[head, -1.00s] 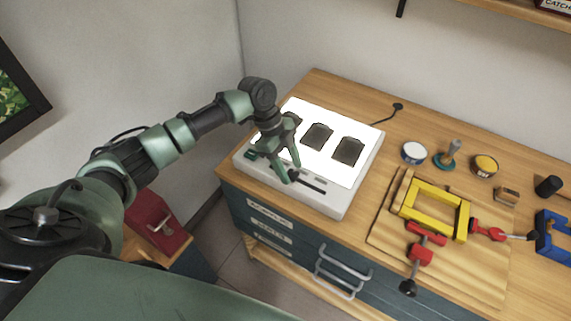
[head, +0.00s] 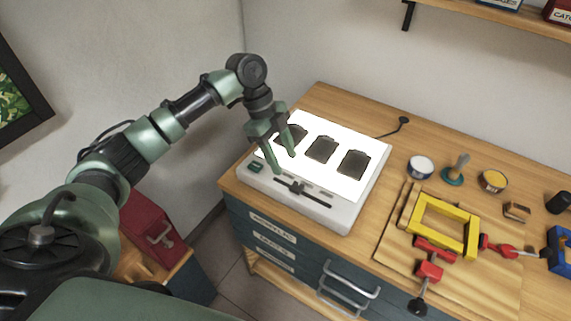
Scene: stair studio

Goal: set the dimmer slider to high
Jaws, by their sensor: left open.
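The dimmer slider (head: 296,187) is a small dark knob in a long dark slot on the front strip of a white light box (head: 344,216). The knob sits left of the slot's middle, and the slot runs on to its right. Markings by the slot are too small to read. My left gripper (head: 285,164) is open and empty, with its green fingers pointing down over the box's front left part, just behind and left of the knob. It looks apart from the knob. My right gripper is not in view.
The box's lit panel (head: 328,131) carries three dark plates. A green switch (head: 255,167) is at its front left corner. Right of the box, a wooden board (head: 393,240) holds a yellow frame (head: 423,233) and red clamps. Small tins stand behind the board.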

